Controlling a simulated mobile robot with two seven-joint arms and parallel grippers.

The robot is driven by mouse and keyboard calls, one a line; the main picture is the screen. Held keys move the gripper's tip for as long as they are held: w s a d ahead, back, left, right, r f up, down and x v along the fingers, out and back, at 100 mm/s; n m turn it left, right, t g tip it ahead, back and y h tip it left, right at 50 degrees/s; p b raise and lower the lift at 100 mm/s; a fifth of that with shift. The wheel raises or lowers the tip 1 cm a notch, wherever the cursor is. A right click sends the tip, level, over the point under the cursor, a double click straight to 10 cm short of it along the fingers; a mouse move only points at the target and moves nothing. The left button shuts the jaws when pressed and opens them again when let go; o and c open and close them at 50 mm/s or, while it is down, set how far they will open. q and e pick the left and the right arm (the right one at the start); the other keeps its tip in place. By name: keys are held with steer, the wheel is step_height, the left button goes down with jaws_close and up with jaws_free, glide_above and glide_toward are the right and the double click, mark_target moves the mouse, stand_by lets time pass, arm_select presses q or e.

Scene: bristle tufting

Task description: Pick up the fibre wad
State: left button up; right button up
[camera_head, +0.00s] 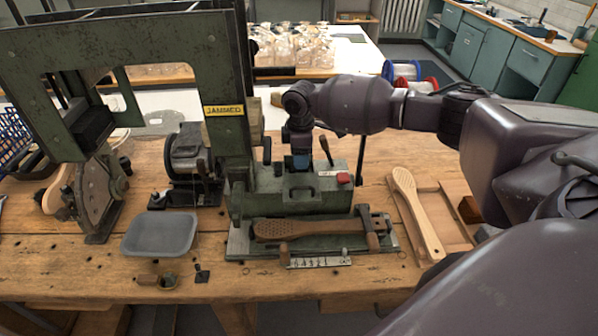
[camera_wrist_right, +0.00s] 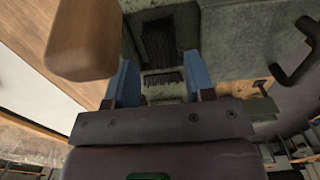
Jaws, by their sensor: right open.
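The green tufting machine (camera_head: 290,187) stands on the bench with a yellow "JAMMED" label (camera_head: 223,110) on its upright. My right gripper (camera_head: 300,162) points down over the machine's body, close behind its front handle. In the right wrist view its two blue fingers (camera_wrist_right: 160,85) are apart, with a gap between them. Beyond the fingers, a dark bristly patch (camera_wrist_right: 158,42) sits in a green recess, and a narrower dark fibrous strip (camera_wrist_right: 162,77) shows between the fingertips. I cannot tell which of these is the fibre wad, or whether the fingers touch it. My left gripper is not in view.
A perforated brush back (camera_head: 300,229) lies clamped on the machine's front plate. A grey tray (camera_head: 160,235) is at left; another wooden brush (camera_head: 415,212) lies at right. In the right wrist view, a rounded wooden piece (camera_wrist_right: 83,40) is close beside the left finger.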

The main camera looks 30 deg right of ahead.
mark_target(299, 171)
steer(key=f, duration=0.4)
steer(key=shift+s+d+f, duration=0.1)
steer(key=shift+d+f, duration=0.1)
steer(key=shift+c, duration=0.5)
steer(key=shift+r, duration=0.1)
steer(key=c, duration=0.6)
